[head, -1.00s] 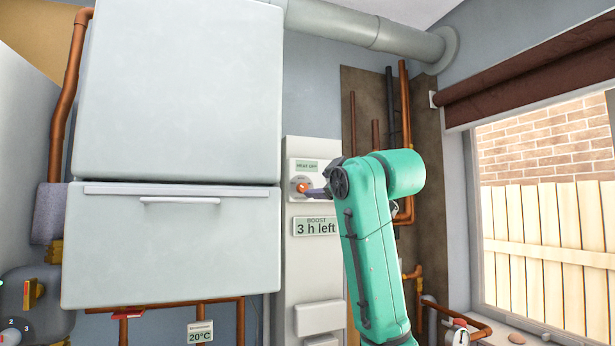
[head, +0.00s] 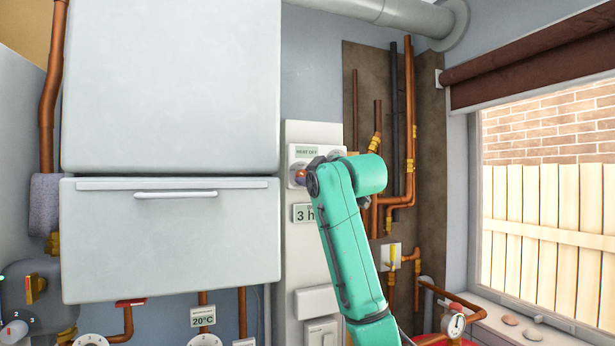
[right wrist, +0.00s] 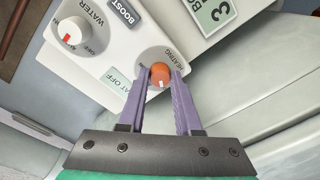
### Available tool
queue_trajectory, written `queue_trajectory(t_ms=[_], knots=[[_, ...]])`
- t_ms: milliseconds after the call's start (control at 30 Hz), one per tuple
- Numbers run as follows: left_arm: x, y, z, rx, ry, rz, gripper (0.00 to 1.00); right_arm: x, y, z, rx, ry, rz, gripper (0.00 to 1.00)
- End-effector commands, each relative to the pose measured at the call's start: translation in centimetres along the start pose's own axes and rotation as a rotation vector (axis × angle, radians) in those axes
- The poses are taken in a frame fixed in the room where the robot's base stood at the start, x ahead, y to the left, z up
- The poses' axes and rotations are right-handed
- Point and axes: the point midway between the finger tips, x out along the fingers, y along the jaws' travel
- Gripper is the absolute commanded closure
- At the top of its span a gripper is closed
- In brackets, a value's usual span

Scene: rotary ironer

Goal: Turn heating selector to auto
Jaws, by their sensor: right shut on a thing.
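In the head view the knob (head: 299,176) shows partly, beside my right wrist. The small green display (head: 306,151) above it seems to read HEAT OFF; it shows partly in the right wrist view (right wrist: 120,80). My right gripper (right wrist: 160,76) has its purple fingers on both sides of the knob, shut on it. My left gripper is in neither view.
A white WATER knob (right wrist: 70,33) with a red mark and a BOOST button (right wrist: 124,11) sit on the same panel. A large pale cabinet (head: 170,240) stands left of the panel. Copper pipes (head: 408,130) run up the wall on the right, near my arm.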

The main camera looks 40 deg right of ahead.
Motion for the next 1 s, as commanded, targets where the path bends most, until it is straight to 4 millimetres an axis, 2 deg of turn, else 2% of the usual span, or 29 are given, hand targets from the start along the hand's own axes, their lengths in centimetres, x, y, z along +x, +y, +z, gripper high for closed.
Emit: queue_trajectory(t_ms=[233,433,1000], knots=[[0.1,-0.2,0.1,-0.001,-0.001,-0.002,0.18,0.1,-0.1,0.1,0.043,-0.002,-0.001,1.00],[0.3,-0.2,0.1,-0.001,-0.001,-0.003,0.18,0.1,-0.2,0.2,0.147,0.003,0.004,1.00],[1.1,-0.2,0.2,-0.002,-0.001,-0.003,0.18,0.1,-0.5,0.1,0.660,0.026,0.026,1.00]])
